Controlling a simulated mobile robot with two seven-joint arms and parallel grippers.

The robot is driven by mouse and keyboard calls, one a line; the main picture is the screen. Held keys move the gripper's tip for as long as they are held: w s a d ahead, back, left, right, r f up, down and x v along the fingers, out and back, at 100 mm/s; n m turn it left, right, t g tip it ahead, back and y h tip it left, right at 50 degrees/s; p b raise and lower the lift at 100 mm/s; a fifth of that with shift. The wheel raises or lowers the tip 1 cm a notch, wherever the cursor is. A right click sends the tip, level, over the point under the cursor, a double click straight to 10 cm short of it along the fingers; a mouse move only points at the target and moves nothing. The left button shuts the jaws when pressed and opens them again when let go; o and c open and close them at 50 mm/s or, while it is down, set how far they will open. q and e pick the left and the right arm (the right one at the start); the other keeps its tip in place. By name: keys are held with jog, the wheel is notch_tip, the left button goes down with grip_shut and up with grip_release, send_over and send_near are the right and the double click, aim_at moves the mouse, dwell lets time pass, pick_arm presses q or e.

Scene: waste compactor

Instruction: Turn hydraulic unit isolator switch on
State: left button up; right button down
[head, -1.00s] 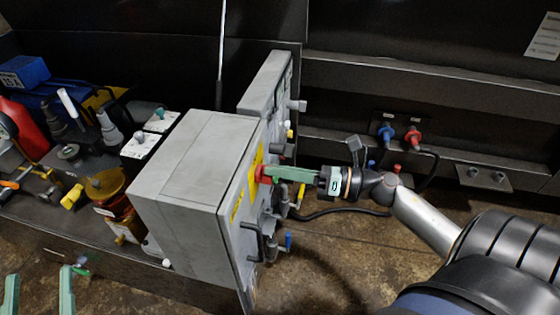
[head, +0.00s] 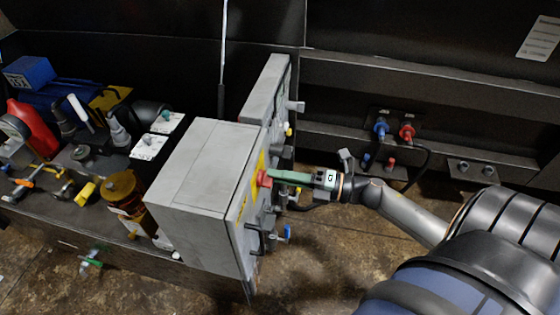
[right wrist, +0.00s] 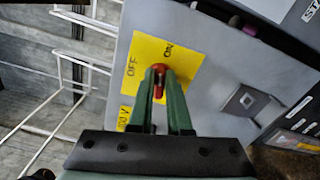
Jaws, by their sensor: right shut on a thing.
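The isolator switch is a red handle (head: 263,179) on the front face of a grey cabinet (head: 190,170). In the right wrist view the red handle (right wrist: 159,90) sits on a yellow plate (right wrist: 146,60) marked OFF and ON. My right gripper (head: 271,178), with green fingers, comes in from the right and is shut on the handle. In the right wrist view, the right gripper's fingertips (right wrist: 160,72) lie on both sides of the handle. They hide part of it, and I cannot tell its exact setting. My left gripper is out of view.
A second grey panel (head: 266,90) stands behind the cabinet. Blue (head: 380,128) and red (head: 407,131) hose couplings sit on the back wall. Pumps, valves and a red container (head: 32,130) crowd the left. Brown floor (head: 330,260) is clear in front of the cabinet.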

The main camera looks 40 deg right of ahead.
jog(key=shift+f+m+p, duration=0.1)
jog(key=shift+m+p, duration=0.7)
jog(key=shift+m, duration=0.4)
jog(key=shift+f+m, duration=0.1)
jog(key=shift+m, duration=0.2)
jog(key=c, duration=0.9)
grip_release()
jog(key=shift+o, duration=0.2)
jog(key=v, duration=1.2)
jog(key=shift+s+d, duration=0.15)
jog(key=shift+s, duration=0.1)
